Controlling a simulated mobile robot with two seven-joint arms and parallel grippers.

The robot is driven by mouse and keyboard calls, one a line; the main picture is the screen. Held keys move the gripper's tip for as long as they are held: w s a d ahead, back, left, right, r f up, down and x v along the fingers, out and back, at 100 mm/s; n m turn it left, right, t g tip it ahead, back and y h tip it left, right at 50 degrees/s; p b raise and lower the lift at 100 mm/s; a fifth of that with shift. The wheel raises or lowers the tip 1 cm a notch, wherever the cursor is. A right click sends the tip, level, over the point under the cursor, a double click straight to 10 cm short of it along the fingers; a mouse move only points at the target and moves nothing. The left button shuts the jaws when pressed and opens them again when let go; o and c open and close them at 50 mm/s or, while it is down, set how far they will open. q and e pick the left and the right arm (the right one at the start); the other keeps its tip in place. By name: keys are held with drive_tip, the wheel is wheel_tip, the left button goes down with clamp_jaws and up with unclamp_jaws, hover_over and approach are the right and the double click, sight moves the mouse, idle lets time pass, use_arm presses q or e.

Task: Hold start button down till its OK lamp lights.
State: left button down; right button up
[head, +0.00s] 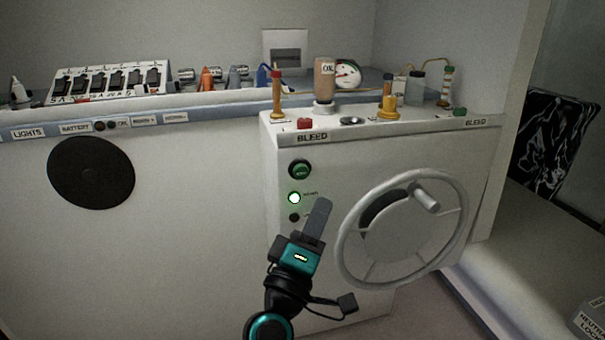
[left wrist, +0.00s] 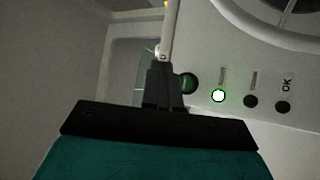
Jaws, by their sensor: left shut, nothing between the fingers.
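The green start button (head: 299,169) is on the front panel of the white console, near its upper left. Below it, one lamp (head: 294,198) is lit bright and another (head: 294,217) is dark. In the left wrist view the OK lamp (left wrist: 283,107) is dark, at the end of the row; I cannot make it out in the head view. My left gripper (head: 322,206) is shut and empty in front of the panel, below and right of the button. In the left wrist view the button (left wrist: 189,83) shows just right of my fingers (left wrist: 164,82). I see no contact. My right gripper is out of view.
A large handwheel (head: 342,230) with a knob stands out from the panel, right of my gripper. Valves, bottles and a gauge (head: 347,74) stand on the console top. A switch panel (head: 110,82) is at left. The panel front left of the button is clear.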

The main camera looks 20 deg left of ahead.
sight(301, 172)
use_arm(q)
drive_tip(key=w+a+b, duration=0.2)
drive_tip(key=w+a, duration=0.3)
drive_tip(key=w, duration=0.2)
drive_tip(key=shift+w, duration=0.15)
idle(1.1)
idle(0.9)
drive_tip(key=shift+w+a+b, duration=0.2)
drive_tip(key=shift+w+b, duration=0.1)
drive_tip(key=shift+w, duration=0.05)
drive_tip(key=shift+w+a, duration=0.3)
drive_tip(key=shift+w, duration=0.1)
idle(0.7)
drive_tip(key=shift+s, duration=0.1)
idle(0.8)
drive_tip(key=shift+s+d, duration=0.55)
drive_tip(key=shift+s, duration=0.15)
